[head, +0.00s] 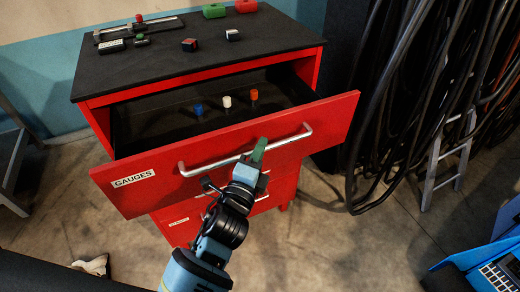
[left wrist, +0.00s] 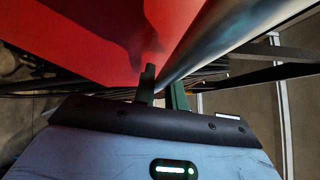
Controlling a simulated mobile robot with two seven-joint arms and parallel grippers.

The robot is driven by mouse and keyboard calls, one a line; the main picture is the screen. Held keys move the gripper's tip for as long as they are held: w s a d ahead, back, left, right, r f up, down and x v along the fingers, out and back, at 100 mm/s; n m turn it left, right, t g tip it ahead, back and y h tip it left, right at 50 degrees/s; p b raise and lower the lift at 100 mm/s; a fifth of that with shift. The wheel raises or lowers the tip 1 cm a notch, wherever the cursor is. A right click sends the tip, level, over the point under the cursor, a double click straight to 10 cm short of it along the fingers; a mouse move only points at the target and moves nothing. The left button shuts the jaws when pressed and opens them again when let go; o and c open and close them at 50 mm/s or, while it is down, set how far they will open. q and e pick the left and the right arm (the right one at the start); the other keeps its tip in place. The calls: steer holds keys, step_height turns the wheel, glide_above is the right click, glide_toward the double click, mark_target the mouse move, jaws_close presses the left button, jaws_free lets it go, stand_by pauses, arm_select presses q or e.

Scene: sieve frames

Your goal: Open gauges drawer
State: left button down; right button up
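The red gauges drawer (head: 225,160), labelled "GAUGES" (head: 134,179), is the top drawer of a red cabinet (head: 98,125) with a black top. It stands pulled well out, with its dark inside showing. Its silver bar handle (head: 205,168) runs across the front. My left gripper (head: 258,150) is at the right part of this handle. In the left wrist view the green fingers (left wrist: 163,90) lie on both sides of the handle bar (left wrist: 210,40), closed on it. The exact contact is partly hidden. My right gripper is in neither view.
Blue, white and orange capped items (head: 227,102) stand in the drawer. Tools and small blocks (head: 190,45) lie on the cabinet top. A lower drawer (head: 180,222) is shut. Black cables (head: 385,110) hang at right, near a grey ladder (head: 436,165). Floor in front is partly clear.

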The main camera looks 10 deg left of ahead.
arm_select(q)
steer(key=c, duration=1.5)
jaws_free()
steer(key=shift+o, duration=0.2)
steer(key=shift+s, duration=0.1)
steer(key=b+v, duration=0.1)
steer(key=v, duration=0.6)
steer(key=shift+s, duration=0.3)
